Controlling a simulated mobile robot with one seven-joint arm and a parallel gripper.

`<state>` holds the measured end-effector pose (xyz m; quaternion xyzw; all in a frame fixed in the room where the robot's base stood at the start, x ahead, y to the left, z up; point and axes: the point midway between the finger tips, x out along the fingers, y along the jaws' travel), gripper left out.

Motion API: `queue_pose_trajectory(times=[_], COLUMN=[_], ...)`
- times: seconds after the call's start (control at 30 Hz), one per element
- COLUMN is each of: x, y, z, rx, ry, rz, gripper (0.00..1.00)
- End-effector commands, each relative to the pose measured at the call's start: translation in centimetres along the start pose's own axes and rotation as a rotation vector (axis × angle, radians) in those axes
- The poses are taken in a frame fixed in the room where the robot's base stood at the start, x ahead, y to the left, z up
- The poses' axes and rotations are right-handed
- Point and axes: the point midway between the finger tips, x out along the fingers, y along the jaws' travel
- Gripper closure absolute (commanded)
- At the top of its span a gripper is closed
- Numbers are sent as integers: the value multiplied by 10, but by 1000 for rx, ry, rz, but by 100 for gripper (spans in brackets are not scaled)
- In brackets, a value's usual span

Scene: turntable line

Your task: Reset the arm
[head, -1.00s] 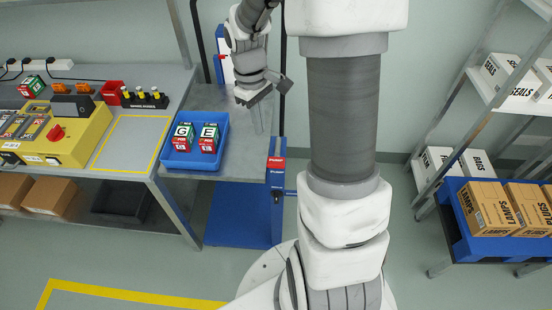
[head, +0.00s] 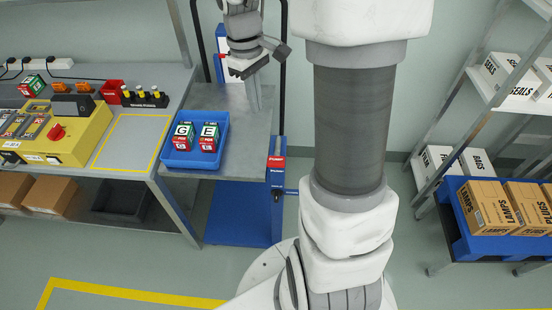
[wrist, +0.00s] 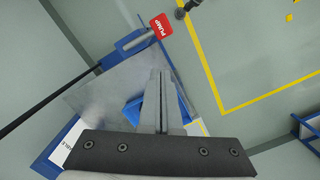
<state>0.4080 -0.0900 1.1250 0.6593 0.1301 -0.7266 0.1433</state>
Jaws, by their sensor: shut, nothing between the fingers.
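My gripper (head: 255,96) is at the upper middle of the head view, above the grey top of the blue cart, to the right of the blue tray and apart from it. Its fingers point down and are shut with nothing between them. In the wrist view the closed fingers (wrist: 160,100) stand over the cart top (wrist: 110,95), and part of the blue tray (wrist: 132,110) shows behind them. My arm rises through the middle of the head view.
The blue tray (head: 170,158) holds two boxes, marked G (head: 183,137) and E (head: 208,137). A bench with a yellow machine (head: 60,135) stands at left. A shelf rack with boxes (head: 500,75) and a blue platform with cartons (head: 487,207) stand at right. Floor shows between.

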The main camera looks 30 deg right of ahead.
Motion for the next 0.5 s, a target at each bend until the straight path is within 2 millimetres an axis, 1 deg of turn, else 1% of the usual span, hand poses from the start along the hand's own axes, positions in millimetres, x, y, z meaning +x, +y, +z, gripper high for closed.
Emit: queue_pose_trajectory(times=[0.33,0.43,0.5], x=[0,-6,-15], y=[0,-4,-10], z=[0,2,6], rx=[1,9,22], ry=[1,11,28], rz=[1,11,28], gripper=[100,100,100])
